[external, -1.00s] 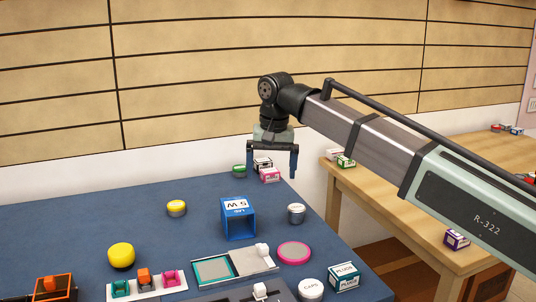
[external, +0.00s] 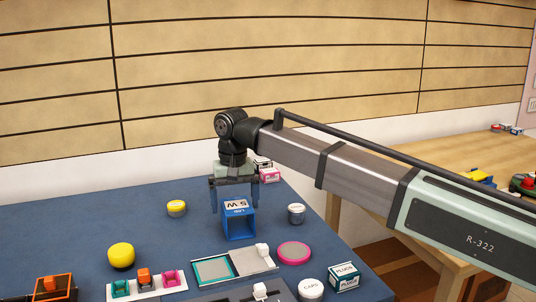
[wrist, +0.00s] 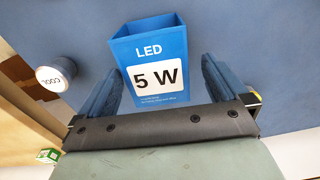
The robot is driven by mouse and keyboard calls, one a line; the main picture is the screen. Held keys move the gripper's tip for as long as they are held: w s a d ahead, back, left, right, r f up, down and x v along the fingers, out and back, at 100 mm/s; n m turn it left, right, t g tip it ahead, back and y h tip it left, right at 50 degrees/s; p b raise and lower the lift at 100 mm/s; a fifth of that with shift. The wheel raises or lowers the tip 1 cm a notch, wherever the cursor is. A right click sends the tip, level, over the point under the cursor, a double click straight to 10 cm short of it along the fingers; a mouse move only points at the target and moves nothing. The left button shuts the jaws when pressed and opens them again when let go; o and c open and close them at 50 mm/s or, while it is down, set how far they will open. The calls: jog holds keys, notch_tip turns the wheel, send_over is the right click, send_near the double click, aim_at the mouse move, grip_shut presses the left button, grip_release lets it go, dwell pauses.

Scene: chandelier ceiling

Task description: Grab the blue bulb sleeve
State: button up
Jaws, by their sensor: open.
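The blue bulb sleeve (external: 239,223) is an open-ended box with a white label reading "5 W" and "LED". It stands on the blue table top (external: 130,222). My gripper (external: 234,210) is open and empty, pointing down just behind and above the sleeve in the external view. In the wrist view the sleeve (wrist: 152,62) lies ahead, between and beyond the two fingers (wrist: 160,85). I cannot tell whether either finger touches it.
A white round tin (external: 296,213) stands right of the sleeve; it reads "COOL" in the wrist view (wrist: 55,74). A yellow tin (external: 176,208) is to the left. A sliding tray (external: 240,268) and a pink disc (external: 293,253) lie in front.

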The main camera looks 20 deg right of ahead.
aim_at(238, 228)
jog(key=shift+w+d+f, duration=0.1)
jog(key=shift+d+f, duration=0.05)
jog(key=shift+f, duration=1.25)
jog(key=shift+d+f, duration=0.1)
jog(key=shift+f, duration=1.25)
jog(key=shift+c, duration=0.4)
jog(key=c, duration=0.8)
